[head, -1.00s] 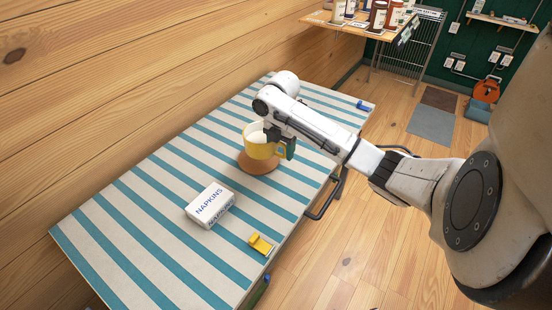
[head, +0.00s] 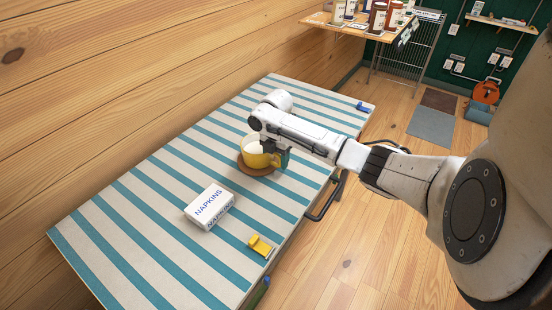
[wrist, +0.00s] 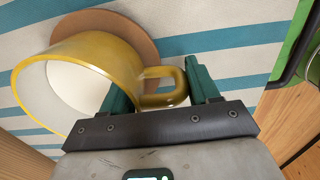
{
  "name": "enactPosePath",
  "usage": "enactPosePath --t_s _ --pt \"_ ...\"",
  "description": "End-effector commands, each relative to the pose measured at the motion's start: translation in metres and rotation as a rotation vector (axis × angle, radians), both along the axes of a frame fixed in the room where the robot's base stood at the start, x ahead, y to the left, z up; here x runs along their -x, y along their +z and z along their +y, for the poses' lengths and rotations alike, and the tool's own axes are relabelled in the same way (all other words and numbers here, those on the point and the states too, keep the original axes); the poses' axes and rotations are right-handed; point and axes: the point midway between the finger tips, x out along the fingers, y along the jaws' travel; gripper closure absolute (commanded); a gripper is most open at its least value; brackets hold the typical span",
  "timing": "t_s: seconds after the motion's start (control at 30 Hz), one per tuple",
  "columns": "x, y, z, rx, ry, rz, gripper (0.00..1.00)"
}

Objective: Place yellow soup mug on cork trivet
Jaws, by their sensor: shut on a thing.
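The yellow soup mug (head: 257,153) is upright at the cork trivet in the head view, white inside. My gripper (head: 279,157) is shut on the mug's handle, on the mug's right side. In the wrist view the mug (wrist: 98,52) fills the left, and its handle (wrist: 166,98) lies between my gripper's two green fingers (wrist: 160,95). The round brown cork trivet (head: 244,168) lies under the mug on the striped table. It also shows behind the mug in the wrist view (wrist: 118,27). I cannot tell whether the mug's base touches it.
A white napkin box (head: 209,207) stands nearer on the striped table (head: 140,215). A yellow clip (head: 260,245) and a blue clip (head: 363,106) sit at the table's right edge. A wooden wall (head: 130,80) runs along the left.

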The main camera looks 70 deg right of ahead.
Motion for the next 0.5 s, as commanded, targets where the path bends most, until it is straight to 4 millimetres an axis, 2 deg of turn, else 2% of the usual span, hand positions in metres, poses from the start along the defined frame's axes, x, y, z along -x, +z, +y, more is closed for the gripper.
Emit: enactPosePath --t_s 0.07,0.1,0.33,0.5 --pt "-0.0005 -0.0015 -0.0004 0.001 0.000 -0.002 0.95" --pt "-0.0001 -0.0023 0.0001 0.000 0.000 0.000 0.38" --pt "-0.0001 -0.0020 0.0002 0.000 0.000 0.000 0.16" --pt "-0.0001 -0.0019 0.0002 0.000 0.000 0.000 0.14"
